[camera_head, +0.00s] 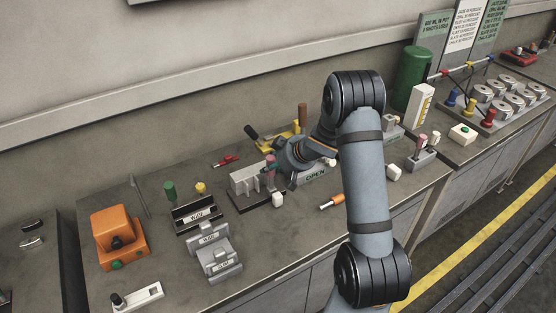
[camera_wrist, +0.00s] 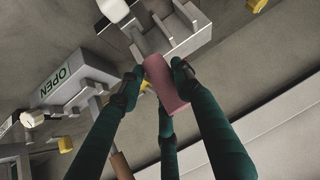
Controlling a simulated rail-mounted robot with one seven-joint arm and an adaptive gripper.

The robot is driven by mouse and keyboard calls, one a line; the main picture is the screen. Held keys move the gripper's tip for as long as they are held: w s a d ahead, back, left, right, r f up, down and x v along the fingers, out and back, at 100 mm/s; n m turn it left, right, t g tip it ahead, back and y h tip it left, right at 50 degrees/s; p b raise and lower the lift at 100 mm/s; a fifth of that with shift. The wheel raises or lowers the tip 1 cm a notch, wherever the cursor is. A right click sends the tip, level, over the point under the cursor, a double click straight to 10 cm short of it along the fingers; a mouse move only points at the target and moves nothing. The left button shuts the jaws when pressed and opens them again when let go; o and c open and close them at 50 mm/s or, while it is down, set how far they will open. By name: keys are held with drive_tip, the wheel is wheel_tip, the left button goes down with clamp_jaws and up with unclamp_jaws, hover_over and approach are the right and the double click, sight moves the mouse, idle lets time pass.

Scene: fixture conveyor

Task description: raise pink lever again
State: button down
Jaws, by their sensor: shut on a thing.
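The pink lever handle (camera_wrist: 165,85) is in the middle of the wrist view, between the dark green fingers of my gripper (camera_wrist: 157,72). The fingers are shut on it. In the head view the pink handle (camera_head: 270,160) shows as a small piece beside my gripper (camera_head: 275,166), at the right end of a grey slotted fixture (camera_head: 243,182) on a dark base. The slotted fixture also shows at the top of the wrist view (camera_wrist: 190,42). The lever's lower part is mostly hidden, so its exact angle cannot be told.
A block with an OPEN sign (camera_head: 316,175) stands just right of my gripper. A yellow fixture (camera_head: 275,142) stands behind. Another small lever stand (camera_head: 422,158) is farther right.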

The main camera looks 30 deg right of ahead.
drive_tip(key=shift+w+r, duration=0.1)
drive_tip(key=c, duration=1.3)
unclamp_jaws()
drive_tip(key=shift+o, duration=0.6)
drive_tip(key=v, duration=1.2)
drive_tip(key=shift+d, duration=0.1)
